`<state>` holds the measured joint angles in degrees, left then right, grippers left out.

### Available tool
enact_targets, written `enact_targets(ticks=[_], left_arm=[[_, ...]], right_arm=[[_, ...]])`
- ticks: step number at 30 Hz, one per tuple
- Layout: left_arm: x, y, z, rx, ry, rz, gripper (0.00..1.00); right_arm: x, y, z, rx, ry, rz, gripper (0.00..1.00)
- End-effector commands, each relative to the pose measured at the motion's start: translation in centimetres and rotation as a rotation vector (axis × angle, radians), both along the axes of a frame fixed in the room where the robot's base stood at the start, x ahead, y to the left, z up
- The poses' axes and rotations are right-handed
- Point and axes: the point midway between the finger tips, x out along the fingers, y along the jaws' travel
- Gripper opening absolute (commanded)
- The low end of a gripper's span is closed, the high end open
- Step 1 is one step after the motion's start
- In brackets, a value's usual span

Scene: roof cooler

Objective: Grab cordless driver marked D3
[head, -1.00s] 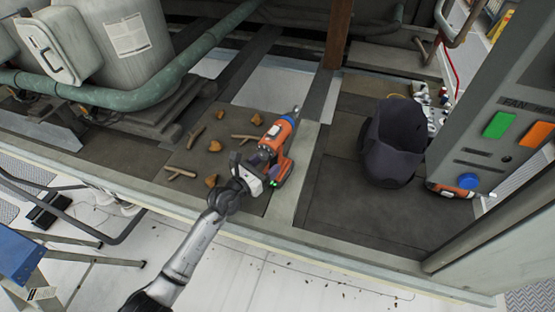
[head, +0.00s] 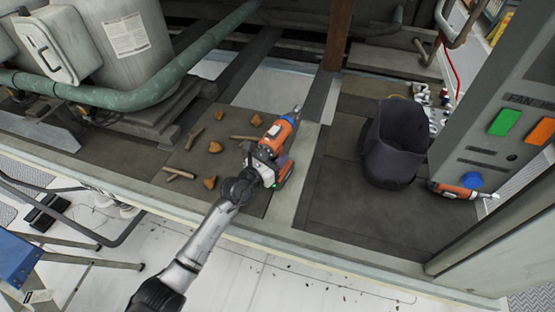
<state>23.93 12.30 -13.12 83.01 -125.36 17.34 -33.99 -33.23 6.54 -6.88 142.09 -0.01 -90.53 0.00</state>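An orange and grey cordless driver (head: 279,133) lies on the dark deck at the centre, its tip pointing away. A green light shows near its base. No D3 mark is readable on it. My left gripper (head: 262,170) is right at the driver's handle, on its near left side. Its fingers are largely hidden against the driver, so I cannot tell whether they are closed on it. A second orange driver (head: 451,190) lies at the right, partly hidden by the control panel. My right gripper is not in view.
Stones and sticks (head: 213,147) lie left of the driver. The grey control panel (head: 500,155) with green, orange and blue buttons rises at the right. A green pipe (head: 130,100) crosses the upper left.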

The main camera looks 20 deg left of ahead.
Motion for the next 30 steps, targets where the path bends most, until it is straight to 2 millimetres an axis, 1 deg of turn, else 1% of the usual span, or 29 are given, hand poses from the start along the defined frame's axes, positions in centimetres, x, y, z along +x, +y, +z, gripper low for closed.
enact_targets(ticks=[1, 11, 23, 24, 30], left_arm=[[-0.01, 0.01, -0.01, 0.0, 0.0, 0.0, 0.31], [-0.01, 0.03, -0.01, 0.0, 0.0, 0.0, 0.0], [-0.01, 0.03, -0.01, 0.0, 0.0, 0.0, 0.0], [0.07, 0.05, 0.47, -0.002, -0.009, 0.001, 0.0], [0.07, 0.04, 0.5, -0.002, -0.009, 0.001, 0.0]], right_arm=[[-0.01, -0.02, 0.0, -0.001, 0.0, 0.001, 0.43], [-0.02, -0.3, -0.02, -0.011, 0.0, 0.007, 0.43], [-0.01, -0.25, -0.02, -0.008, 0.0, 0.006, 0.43], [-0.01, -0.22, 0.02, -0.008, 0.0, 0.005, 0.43], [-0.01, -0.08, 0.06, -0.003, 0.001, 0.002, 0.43]])
